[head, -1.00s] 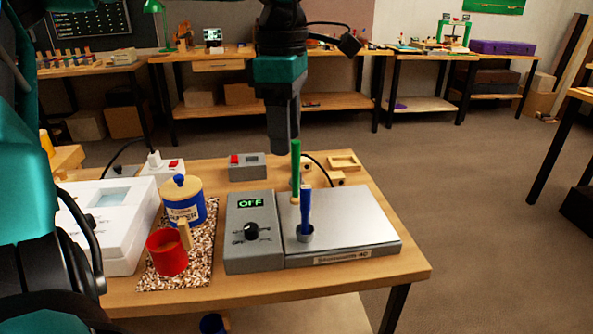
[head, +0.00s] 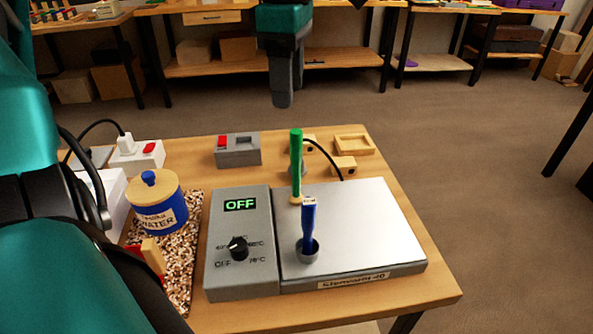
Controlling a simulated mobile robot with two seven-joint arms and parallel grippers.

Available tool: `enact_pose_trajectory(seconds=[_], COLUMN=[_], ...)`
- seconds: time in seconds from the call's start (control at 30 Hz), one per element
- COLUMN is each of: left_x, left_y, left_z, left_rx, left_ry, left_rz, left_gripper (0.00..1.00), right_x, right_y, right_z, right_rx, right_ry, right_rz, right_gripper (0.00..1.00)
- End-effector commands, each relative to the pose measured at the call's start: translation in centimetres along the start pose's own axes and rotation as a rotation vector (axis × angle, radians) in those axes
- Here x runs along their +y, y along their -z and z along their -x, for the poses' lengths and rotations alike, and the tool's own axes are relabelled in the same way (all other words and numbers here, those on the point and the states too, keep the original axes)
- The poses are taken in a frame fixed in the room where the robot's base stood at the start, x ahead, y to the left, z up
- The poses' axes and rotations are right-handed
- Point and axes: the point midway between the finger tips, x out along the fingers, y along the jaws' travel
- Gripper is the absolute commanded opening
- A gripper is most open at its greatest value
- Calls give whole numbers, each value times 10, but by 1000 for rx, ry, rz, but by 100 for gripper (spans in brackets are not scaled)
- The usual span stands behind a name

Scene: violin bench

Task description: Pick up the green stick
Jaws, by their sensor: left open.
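The green stick (head: 296,160) stands upright near the back edge of a hot plate's metal top (head: 365,215). Its lower end is pale, and I cannot tell exactly what it rests in. My left gripper (head: 283,98) points down from the top of the head view, above and slightly left of the stick, apart from it. It is open and empty; the gap between its fingers is hard to see from this side. My right gripper is not in view.
A grey control box (head: 240,265) reading OFF, a blue water jar (head: 158,215) and a grey switch box (head: 237,150) are to the left. Wooden blocks (head: 343,167) lie behind.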

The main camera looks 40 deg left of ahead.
Motion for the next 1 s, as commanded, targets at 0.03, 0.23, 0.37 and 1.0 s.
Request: enact_pose_trajectory(seconds=[0.03,0.23,0.37,1.0], left_x=[-1,0,0,6], left_y=[0,0,-1,-11], left_z=[-14,-47,-57,-110], left_rx=[1,1,-1,-1], left_ry=[7,5,2,1], left_rz=[-1,0,0,1], left_gripper=[51,51,51,51], right_x=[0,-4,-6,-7], right_y=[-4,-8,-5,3], right_z=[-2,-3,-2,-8], right_rx=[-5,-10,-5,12], right_ry=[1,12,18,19], right_rz=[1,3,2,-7], right_gripper=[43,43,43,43])
